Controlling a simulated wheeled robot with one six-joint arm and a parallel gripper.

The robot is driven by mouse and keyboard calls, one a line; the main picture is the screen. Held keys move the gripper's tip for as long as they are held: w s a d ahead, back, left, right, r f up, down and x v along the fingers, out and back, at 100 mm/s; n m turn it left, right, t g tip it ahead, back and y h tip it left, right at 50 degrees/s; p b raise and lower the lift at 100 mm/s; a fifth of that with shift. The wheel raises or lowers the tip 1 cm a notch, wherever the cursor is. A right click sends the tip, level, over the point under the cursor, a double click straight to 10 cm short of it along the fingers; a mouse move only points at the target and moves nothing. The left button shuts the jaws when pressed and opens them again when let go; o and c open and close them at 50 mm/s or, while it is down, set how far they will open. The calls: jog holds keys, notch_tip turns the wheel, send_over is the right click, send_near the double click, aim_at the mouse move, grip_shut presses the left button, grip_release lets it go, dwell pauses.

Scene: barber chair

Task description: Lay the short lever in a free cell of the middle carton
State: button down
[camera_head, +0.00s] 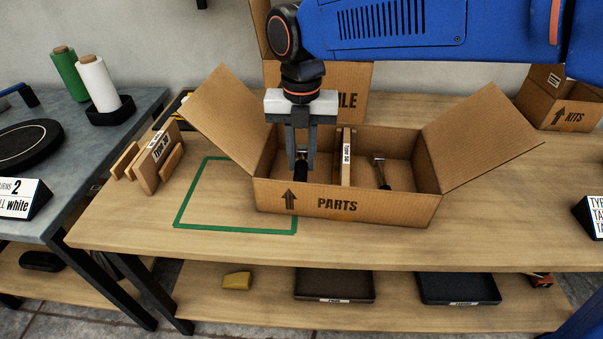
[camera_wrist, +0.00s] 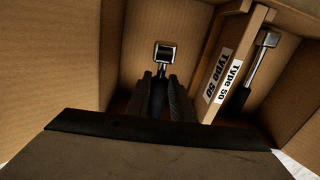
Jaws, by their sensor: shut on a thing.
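The open carton marked PARTS (camera_head: 350,205) stands in the middle of the bench with its side flaps spread. A wooden divider labelled Type 50 (camera_head: 347,158) splits it into a left and a right cell. My gripper (camera_head: 300,160) reaches down into the left cell, shut on a lever with a black handle (camera_head: 300,173). In the wrist view the held lever's silver head (camera_wrist: 165,52) sticks out beyond the fingers (camera_wrist: 160,95). Whether it touches the carton floor I cannot tell. Another lever (camera_head: 381,172) with a silver head and black handle lies in the right cell.
Another carton (camera_head: 345,80) stands behind, and a KITS carton (camera_head: 560,105) at the back right. Spare wooden dividers (camera_head: 155,155) stand at the left beside a green taped outline (camera_head: 185,205). The carton walls and divider are close around my gripper.

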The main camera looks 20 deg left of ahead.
aim_at(301, 161)
jog(key=shift+f, duration=2.55)
jog(key=shift+f, duration=0.1)
jog(key=c, duration=1.5)
grip_release()
jog(key=shift+c, duration=0.2)
notch_tip(301, 161, up, 12)
jog(key=shift+r, duration=0.15)
jog(key=shift+s, duration=0.15)
